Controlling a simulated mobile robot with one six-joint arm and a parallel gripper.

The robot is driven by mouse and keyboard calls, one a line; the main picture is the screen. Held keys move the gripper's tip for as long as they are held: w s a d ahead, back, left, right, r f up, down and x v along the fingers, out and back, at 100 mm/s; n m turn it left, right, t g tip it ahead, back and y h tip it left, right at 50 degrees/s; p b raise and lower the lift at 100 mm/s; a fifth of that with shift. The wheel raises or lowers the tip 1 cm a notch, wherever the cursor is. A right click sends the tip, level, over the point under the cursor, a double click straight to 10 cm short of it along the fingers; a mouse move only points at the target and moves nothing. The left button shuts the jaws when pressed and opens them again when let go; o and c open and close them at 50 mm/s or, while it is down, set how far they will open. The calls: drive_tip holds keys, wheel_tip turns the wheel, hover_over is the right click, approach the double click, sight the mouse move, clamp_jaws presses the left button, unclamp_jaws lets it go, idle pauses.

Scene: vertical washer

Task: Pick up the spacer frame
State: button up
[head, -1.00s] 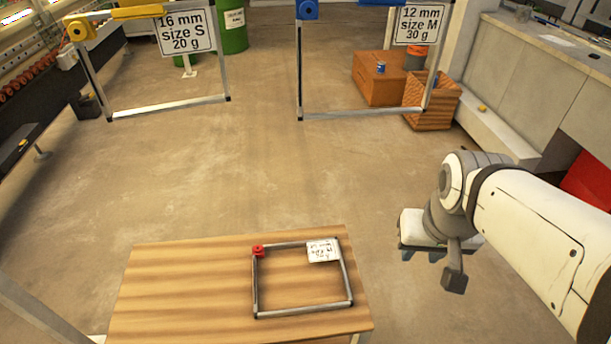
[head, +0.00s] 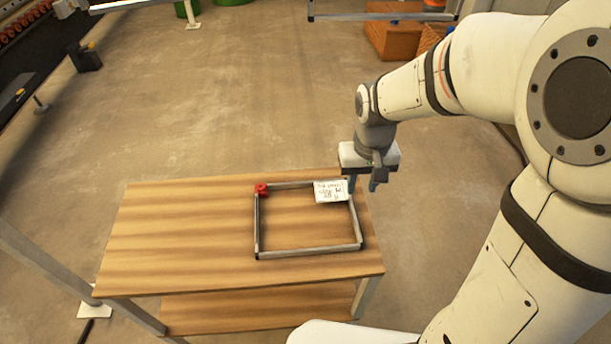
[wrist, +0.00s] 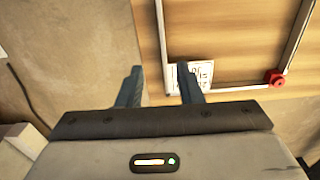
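The spacer frame (head: 311,249) is a thin grey rectangle with a red corner block (head: 261,189) and a white label (head: 331,191). It lies flat on the right part of the wooden table (head: 170,235). My gripper (head: 364,184) is above the table's right edge, close to the labelled corner. In the wrist view my gripper (wrist: 159,80) has its two fingers apart with nothing between them. The frame (wrist: 161,45) shows there beyond the fingers; the right fingertip overlaps the label (wrist: 203,74) in the picture. I see no contact with the frame.
The left part of the tabletop is clear. A lower shelf (head: 250,308) is under it. Open concrete floor (head: 240,100) lies behind the table. Orange-brown boxes (head: 393,40) and the bottom bar of a hanging frame (head: 375,17) are at the back.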

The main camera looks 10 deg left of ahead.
sight(353, 208)
drive_tip(key=f, duration=0.3)
drive_tip(key=f+b, duration=0.1)
drive_tip(key=f, duration=0.2)
drive_tip(key=w+f, duration=0.1)
drive_tip(key=f, duration=0.2)
drive_tip(key=shift+a+f+b, duration=0.35)
drive_tip(key=shift+a+f, duration=0.05)
clamp_jaws()
